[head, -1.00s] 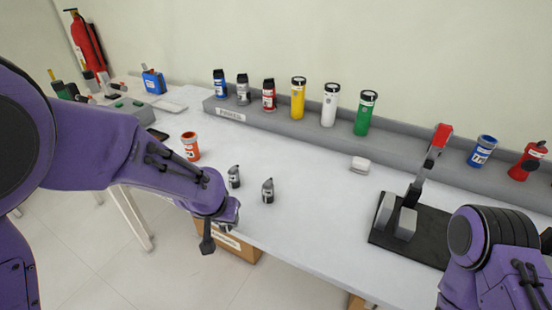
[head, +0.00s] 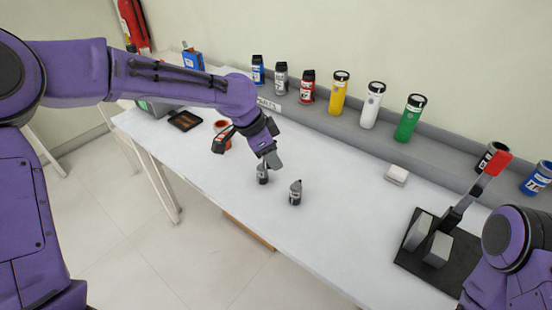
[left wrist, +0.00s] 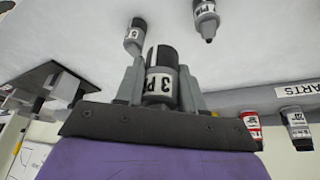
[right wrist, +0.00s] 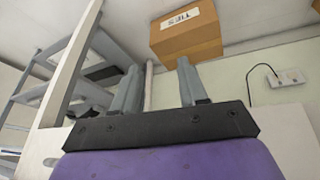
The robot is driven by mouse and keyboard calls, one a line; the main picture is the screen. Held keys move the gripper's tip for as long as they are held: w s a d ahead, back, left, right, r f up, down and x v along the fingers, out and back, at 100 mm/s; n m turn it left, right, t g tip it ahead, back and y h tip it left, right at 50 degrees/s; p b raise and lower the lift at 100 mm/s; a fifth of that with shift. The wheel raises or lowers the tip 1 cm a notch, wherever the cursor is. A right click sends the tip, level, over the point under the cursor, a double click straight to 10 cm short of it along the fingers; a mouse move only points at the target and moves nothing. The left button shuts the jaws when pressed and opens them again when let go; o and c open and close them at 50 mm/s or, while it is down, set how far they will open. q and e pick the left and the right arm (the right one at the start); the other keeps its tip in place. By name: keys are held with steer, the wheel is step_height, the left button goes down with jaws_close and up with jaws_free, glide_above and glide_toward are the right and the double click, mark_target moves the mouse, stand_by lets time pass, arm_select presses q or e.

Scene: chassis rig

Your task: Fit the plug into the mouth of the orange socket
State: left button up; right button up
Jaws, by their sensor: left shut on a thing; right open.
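The orange socket (head: 220,125) stands on the table, partly hidden behind my left wrist in the head view. My left gripper (head: 270,159) is over the table, to the right of the socket and apart from it. In the left wrist view, it is shut on a dark grey plug (left wrist: 161,82) with a white label marked 3. The head view does not clearly show this held plug. Two similar grey plugs, one nearer the gripper (head: 262,173) and one to its right (head: 295,193), stand upright on the table. My right gripper (right wrist: 157,90) is open and empty.
A grey rack along the back holds several coloured bottles, including a yellow one (head: 339,93) and a green one (head: 410,118). A white block (head: 397,175) lies before it. A black press with a red handle (head: 497,163) stands at right.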

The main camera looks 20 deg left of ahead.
arm_select(q)
steer(key=w+a+f+p, duration=0.1)
steer(key=w+f, duration=0.2)
steer(key=w+a+f+p, duration=0.1)
steer(key=w+f, duration=0.1)
steer(key=w, duration=0.2)
steer(key=w+f, duration=0.3)
steer(key=shift+w+a+f+p, duration=0.3)
steer(key=shift+a+f+p, duration=0.05)
steer(key=shift+a+p, duration=0.05)
steer(key=shift+f, duration=1.55)
steer(key=shift+f, duration=0.1)
steer(key=o, duration=1.1)
